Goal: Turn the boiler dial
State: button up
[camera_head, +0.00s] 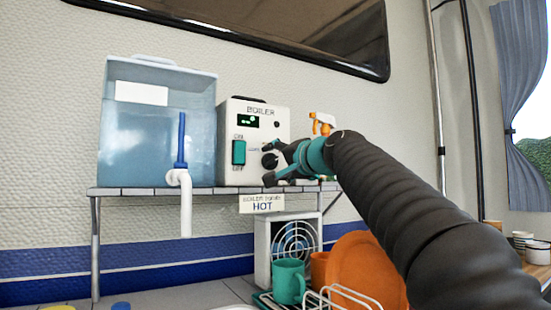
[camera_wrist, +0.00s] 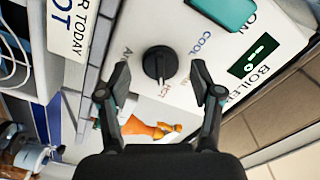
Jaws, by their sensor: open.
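The boiler (camera_head: 258,112) is a white box on a shelf, with a green-lit display and a teal ON/OFF switch (camera_head: 239,152). Its dial (camera_head: 270,160) is a round black knob low on the front face, partly hidden by my gripper in the head view. In the wrist view the dial (camera_wrist: 160,64) sits between and just beyond the fingertips, with labels including COOL and HOT around it. My gripper (camera_wrist: 160,84) is open, one finger on each side of the dial, with gaps visible. In the head view my gripper (camera_head: 268,164) is close to the boiler's front.
A clear blue water tank (camera_head: 150,140) with a tap (camera_head: 182,180) stands left of the boiler. A spray bottle (camera_head: 322,123) is behind my arm. A "HOT" sign (camera_head: 262,204) hangs at the shelf edge (camera_head: 140,191). Below are a fan, mugs (camera_head: 288,281) and an orange plate (camera_head: 362,268).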

jog(key=shift+w+a, duration=0.35)
jog(key=shift+w, duration=0.15)
